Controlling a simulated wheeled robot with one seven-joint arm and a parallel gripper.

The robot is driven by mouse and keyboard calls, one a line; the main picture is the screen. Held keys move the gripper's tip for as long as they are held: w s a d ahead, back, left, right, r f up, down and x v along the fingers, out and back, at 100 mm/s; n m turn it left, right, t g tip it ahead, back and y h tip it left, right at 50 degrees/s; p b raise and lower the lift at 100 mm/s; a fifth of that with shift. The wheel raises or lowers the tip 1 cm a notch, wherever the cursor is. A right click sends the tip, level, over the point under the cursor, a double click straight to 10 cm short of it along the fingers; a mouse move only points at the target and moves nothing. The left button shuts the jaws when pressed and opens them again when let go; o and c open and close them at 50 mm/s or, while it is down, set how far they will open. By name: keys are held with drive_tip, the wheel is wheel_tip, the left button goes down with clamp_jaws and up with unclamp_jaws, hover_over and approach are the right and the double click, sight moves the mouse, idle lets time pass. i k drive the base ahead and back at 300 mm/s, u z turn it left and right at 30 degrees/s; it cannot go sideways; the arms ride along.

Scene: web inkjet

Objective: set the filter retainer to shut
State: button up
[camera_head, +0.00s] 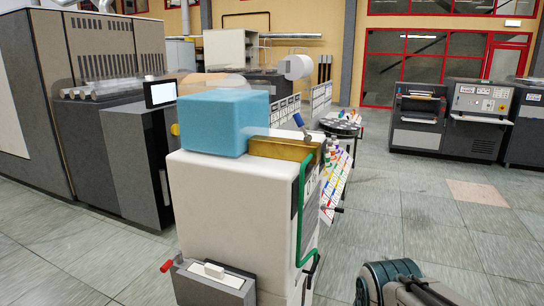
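A white machine cabinet (220,200) stands in front of me. A blue-handled lever (301,126) sticks up, tilted, beside a brass-coloured block (285,149) on its top right. A green bar handle (300,210) runs down its right edge. A grey box with a white block on it (212,278) sits low at its front, with a red-tipped lever (168,265) on its left. No part is labelled, so I cannot tell which is the filter retainer. My gripper (425,293) is at the bottom right, apart from the cabinet, cut off by the frame; its fingers are unclear.
A light-blue block (224,121) sits on the cabinet. A panel with coloured bottles or marks (335,180) is on its right side. A large grey machine (60,95) stands left, and dark consoles (418,120) at the back right. The tiled floor (440,215) on the right is clear.

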sight(178, 256)
drive_tip(key=u, duration=0.55)
drive_tip(key=k, duration=1.3)
drive_tip(key=i, duration=0.55)
drive_tip(key=z, duration=0.6)
drive_tip(key=i, duration=0.65)
drive_tip(key=u, duration=0.7)
drive_tip(key=i, duration=0.7)
drive_tip(key=u, duration=0.85)
